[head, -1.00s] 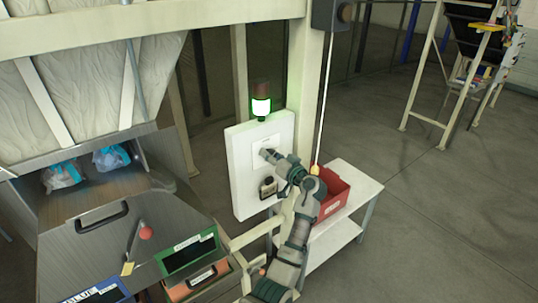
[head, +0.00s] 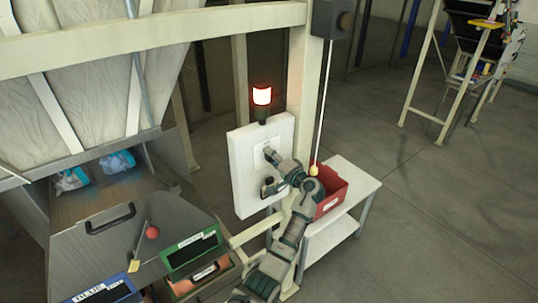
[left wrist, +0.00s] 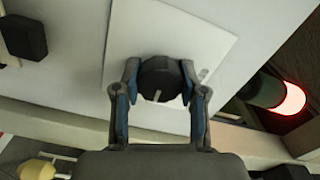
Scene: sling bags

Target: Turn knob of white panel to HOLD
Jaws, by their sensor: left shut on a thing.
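The white panel (head: 246,180) hangs upright on the cream frame in the middle of the head view. My left gripper (head: 270,154) reaches its upper part from below. In the left wrist view the black knob (left wrist: 160,80) sits on a white plate (left wrist: 200,45) between the fingers of my left gripper (left wrist: 160,72), which is shut on it. A short pale mark shows on the knob's lower side. Small print by the right finger is too small to read. The signal lamp (head: 262,96) on top of the panel glows red, also in the left wrist view (left wrist: 290,99). My right gripper is not in view.
A second black part (head: 267,186) sits lower on the panel. A red bin (head: 328,194) stands on a white table (head: 355,208) right of my arm. A cord with a yellow end (head: 314,170) hangs beside it. A chute with blue-white bags (head: 118,161) is at left.

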